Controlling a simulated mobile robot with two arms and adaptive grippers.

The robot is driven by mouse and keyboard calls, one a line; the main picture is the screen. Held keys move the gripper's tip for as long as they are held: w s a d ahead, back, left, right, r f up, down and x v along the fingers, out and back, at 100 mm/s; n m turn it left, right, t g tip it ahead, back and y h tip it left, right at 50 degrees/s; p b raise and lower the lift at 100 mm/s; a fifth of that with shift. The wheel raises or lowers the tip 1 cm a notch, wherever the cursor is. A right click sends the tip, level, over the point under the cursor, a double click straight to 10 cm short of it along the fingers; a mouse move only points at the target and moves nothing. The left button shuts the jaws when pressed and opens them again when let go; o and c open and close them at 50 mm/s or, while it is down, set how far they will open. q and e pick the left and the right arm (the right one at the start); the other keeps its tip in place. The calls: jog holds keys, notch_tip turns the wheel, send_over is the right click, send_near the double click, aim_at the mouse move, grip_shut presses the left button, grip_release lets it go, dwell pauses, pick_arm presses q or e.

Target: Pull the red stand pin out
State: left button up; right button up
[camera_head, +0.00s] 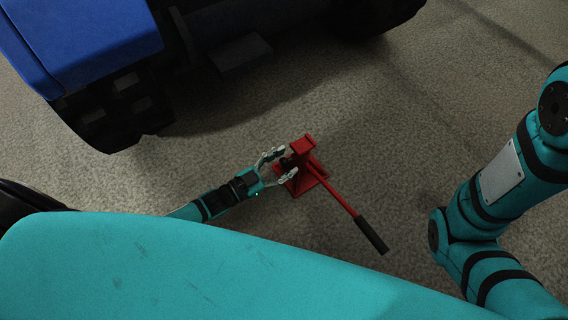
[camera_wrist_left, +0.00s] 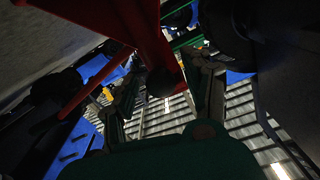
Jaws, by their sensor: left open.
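A red stand (camera_head: 304,146) stands on the floor in the middle of the head view, with a flat red base and a long red bar ending in a black handle (camera_head: 371,235). My left gripper (camera_head: 289,163) is open at the stand's left side, one finger on each side of a small dark part there. In the left wrist view the red stand (camera_wrist_left: 150,35) fills the upper middle, and a dark round end (camera_wrist_left: 163,82) shows between the open fingers. I cannot tell for sure whether this is the pin, or whether the fingers touch it. My right gripper is out of view.
A blue vehicle (camera_head: 85,40) with dark wheels (camera_head: 118,108) stands at the upper left, beyond the stand. Grey carpet-like floor (camera_head: 440,110) is clear to the right of the stand. My right arm is at the right edge.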

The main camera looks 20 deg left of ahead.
pick_arm(q)
jog(key=shift+w+d, duration=0.15)
grip_shut()
dwell(0.4)
